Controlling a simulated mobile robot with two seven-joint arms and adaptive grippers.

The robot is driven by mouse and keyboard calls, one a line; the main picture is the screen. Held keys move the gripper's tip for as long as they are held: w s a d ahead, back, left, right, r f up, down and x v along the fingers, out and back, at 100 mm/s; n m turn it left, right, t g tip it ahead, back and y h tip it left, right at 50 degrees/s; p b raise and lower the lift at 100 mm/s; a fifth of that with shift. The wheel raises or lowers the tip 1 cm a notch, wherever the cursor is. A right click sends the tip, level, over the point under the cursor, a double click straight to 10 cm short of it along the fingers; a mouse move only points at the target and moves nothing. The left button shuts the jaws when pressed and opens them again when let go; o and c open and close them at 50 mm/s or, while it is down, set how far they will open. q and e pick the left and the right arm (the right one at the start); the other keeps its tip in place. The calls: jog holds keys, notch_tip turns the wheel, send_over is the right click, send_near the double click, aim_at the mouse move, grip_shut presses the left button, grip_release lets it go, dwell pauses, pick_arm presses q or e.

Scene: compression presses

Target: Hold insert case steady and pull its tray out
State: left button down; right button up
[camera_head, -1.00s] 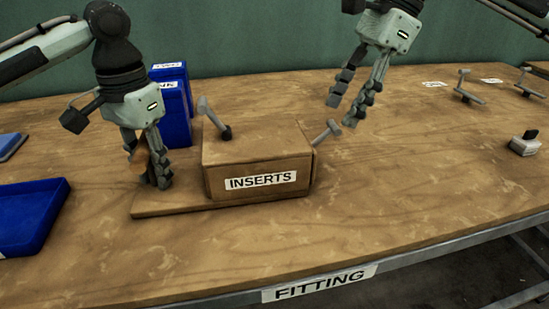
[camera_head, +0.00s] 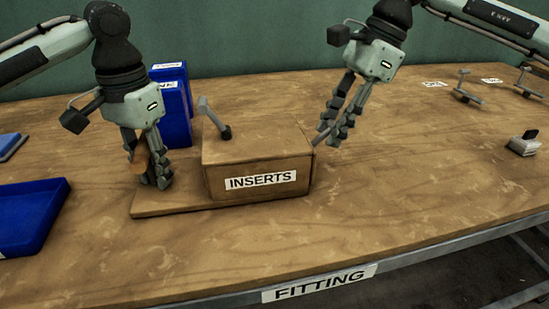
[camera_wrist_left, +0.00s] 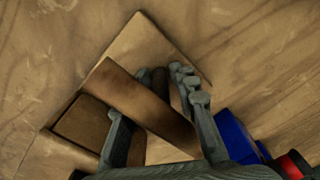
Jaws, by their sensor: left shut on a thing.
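The wooden insert case (camera_head: 255,155), labelled INSERTS, stands on a wooden base board (camera_head: 180,207) on the table. A grey lever (camera_head: 212,118) stands at its top left. My left gripper (camera_head: 150,180) is shut on a brown wooden upright at the board's left end. The left wrist view shows this upright (camera_wrist_left: 140,100) as a bar between the fingers. My right gripper (camera_head: 328,138) is at the grey tray handle (camera_head: 319,139) on the case's right side. Its fingers mostly hide the handle, and I cannot tell whether they grip it. The tray's body is not visible.
Blue bins (camera_head: 175,105) stand behind the case, and a blue tray (camera_head: 30,215) lies at the left. Small grey fittings (camera_head: 467,88) and a grey block (camera_head: 524,145) are at the right. The table front, labelled FITTING, is clear.

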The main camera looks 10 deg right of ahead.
pick_arm(q)
jog(key=shift+d+r, duration=0.1)
pick_arm(e)
grip_shut()
jog(key=shift+w+d, duration=0.1)
jog(key=shift+d, duration=0.15)
jog(key=shift+s+d, duration=0.2)
jog(key=shift+d, duration=6.25)
jog(key=o, duration=0.8)
grip_release()
jog(key=shift+a, duration=0.1)
jog(key=v, duration=1.2)
